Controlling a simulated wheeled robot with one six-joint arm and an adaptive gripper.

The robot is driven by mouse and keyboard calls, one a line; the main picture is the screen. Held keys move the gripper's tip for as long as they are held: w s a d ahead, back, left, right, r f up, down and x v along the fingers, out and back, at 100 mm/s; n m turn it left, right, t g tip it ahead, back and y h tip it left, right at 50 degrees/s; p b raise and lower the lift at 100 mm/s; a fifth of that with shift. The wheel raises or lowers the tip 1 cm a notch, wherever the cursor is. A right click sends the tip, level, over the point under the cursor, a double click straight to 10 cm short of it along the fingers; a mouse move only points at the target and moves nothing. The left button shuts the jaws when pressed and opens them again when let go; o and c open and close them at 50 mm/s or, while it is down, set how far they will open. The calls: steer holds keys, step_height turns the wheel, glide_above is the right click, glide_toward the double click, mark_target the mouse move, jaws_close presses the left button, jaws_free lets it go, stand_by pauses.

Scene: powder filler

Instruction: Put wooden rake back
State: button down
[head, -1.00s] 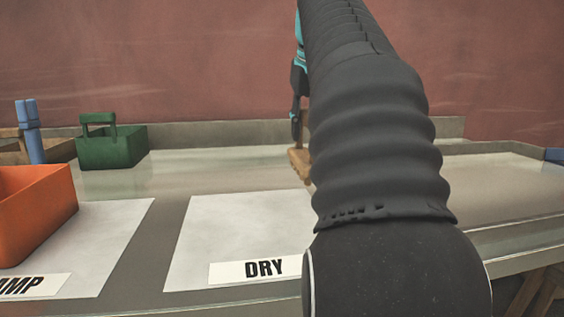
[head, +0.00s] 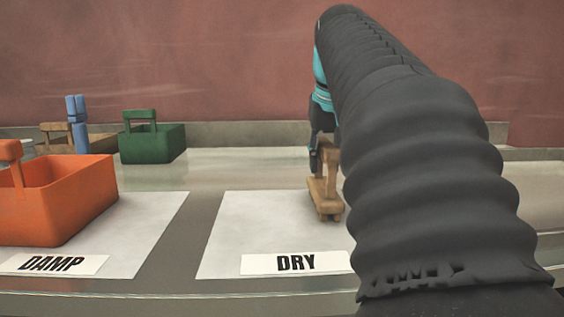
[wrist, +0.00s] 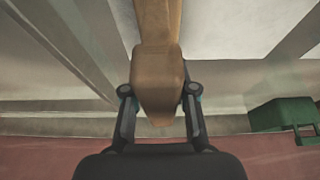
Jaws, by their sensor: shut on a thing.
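The wooden rake (head: 326,200) is light brown and shows over the far right part of the white sheet behind the DRY label (head: 296,263). My gripper (head: 316,152) is dark and shut on the rake from above, partly hidden by my arm. In the wrist view, the rake's wooden grip (wrist: 158,70) sits between the two fingers of my gripper (wrist: 158,90). I cannot tell whether the rake touches the surface.
An orange carrier (head: 70,200) stands on the sheet with the DAMP label (head: 52,264) at left. A green carrier (head: 153,143) stands behind it, beside blue upright parts (head: 77,124) and a wooden tray (head: 100,142). A wall closes the back. The counter between the sheets is clear.

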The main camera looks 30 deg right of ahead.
steer(key=shift+f, duration=0.1)
steer(key=c, duration=0.9)
jaws_free()
steer(key=shift+r, duration=0.4)
steer(key=p+v, duration=0.1)
steer(key=v, duration=1)
steer(key=shift+s+a+r+p, duration=0.1)
steer(key=shift+s+r+p, duration=0.1)
steer(key=shift+p, duration=0.2)
